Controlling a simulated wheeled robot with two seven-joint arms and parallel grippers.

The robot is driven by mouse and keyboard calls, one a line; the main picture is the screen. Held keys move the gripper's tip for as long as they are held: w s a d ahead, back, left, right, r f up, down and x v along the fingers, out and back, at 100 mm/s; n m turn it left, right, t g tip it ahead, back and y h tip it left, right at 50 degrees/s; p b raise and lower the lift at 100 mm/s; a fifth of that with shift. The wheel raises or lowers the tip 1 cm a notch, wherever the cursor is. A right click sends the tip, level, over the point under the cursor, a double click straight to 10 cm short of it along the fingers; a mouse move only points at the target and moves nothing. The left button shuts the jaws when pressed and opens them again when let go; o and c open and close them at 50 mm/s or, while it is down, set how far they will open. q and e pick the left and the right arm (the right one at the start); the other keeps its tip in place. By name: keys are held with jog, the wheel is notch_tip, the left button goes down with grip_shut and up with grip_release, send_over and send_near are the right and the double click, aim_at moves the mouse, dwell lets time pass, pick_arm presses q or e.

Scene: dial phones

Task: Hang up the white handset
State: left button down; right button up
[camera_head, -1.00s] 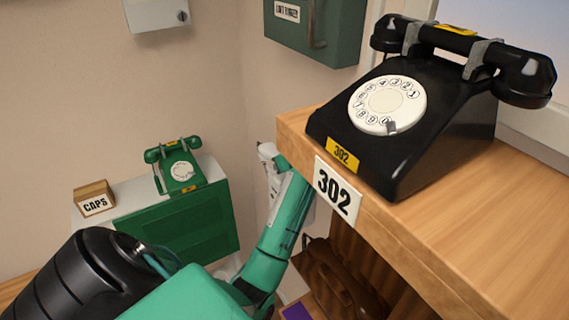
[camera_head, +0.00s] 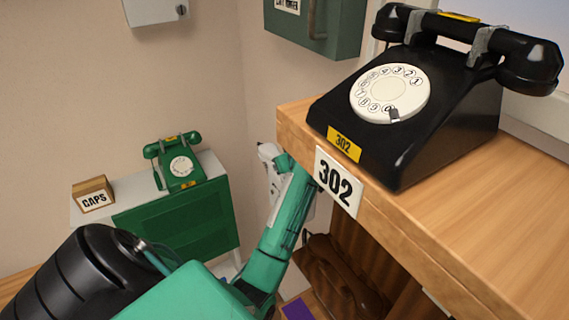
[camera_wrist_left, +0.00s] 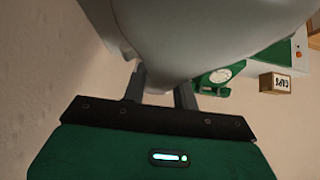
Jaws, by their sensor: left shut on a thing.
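A large pale, white-grey thing, which looks like the white handset (camera_wrist_left: 200,40), fills the upper middle of the left wrist view. My left gripper (camera_wrist_left: 160,88) is shut on it, with two dark fingers reaching up to it. Its full shape and ends are cut off or hidden. In the head view my green left arm reaches up behind the wooden shelf, and the gripper's fingers are hidden there. A white part (camera_head: 268,158) shows beside the arm near the wall corner; I cannot tell whether it is the handset or its phone. My right gripper is not in view.
A black dial phone (camera_head: 415,125), marked 302, stands on the wooden shelf (camera_head: 480,225), whose edge is close to my arm. A green phone (camera_head: 180,165) and a CAPS box (camera_head: 93,194) stand on a cabinet (camera_head: 180,228) at left. A green wall box (camera_head: 318,25) hangs above.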

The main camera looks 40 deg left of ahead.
pick_arm(q)
jog(key=c, duration=1)
grip_release()
jog(key=shift+r, duration=0.1)
